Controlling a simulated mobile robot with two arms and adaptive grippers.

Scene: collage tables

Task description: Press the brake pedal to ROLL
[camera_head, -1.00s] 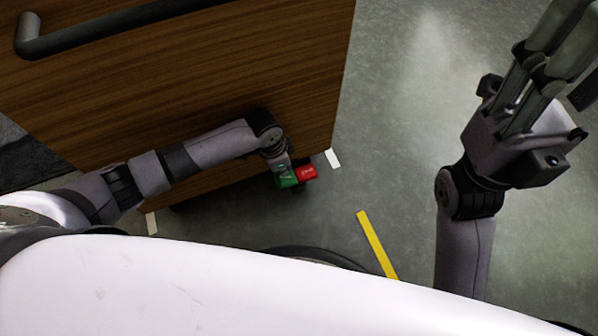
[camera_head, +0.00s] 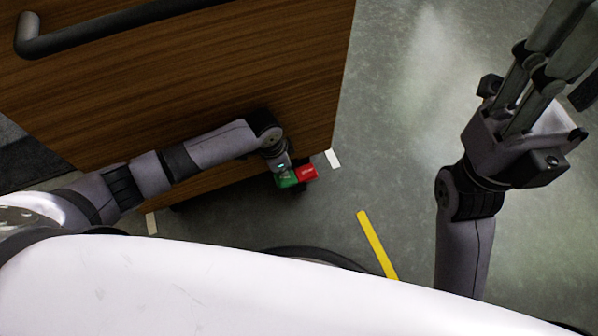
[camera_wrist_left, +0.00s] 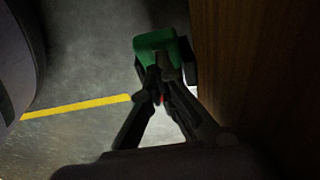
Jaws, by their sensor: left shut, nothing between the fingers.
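The brake pedal has a green part (camera_head: 287,181) and a red part (camera_head: 307,172) side by side, low by the bottom edge of the wooden cart. In the left wrist view the green part (camera_wrist_left: 155,42) shows beyond the fingertips, with only a speck of red between the fingers. My left gripper (camera_wrist_left: 160,82) is shut and empty, with its tips over the near edge of the green part. I cannot tell whether they touch it. My right gripper (camera_head: 535,85) is raised at the right, away from the pedal; its fingertips are cut off.
The wooden cart (camera_head: 180,80) with a dark handle (camera_head: 120,22) fills the upper left. A yellow floor strip (camera_head: 376,245) and white floor marks (camera_head: 332,158) lie nearby. The grey floor (camera_head: 390,130) between the cart and my right arm is clear.

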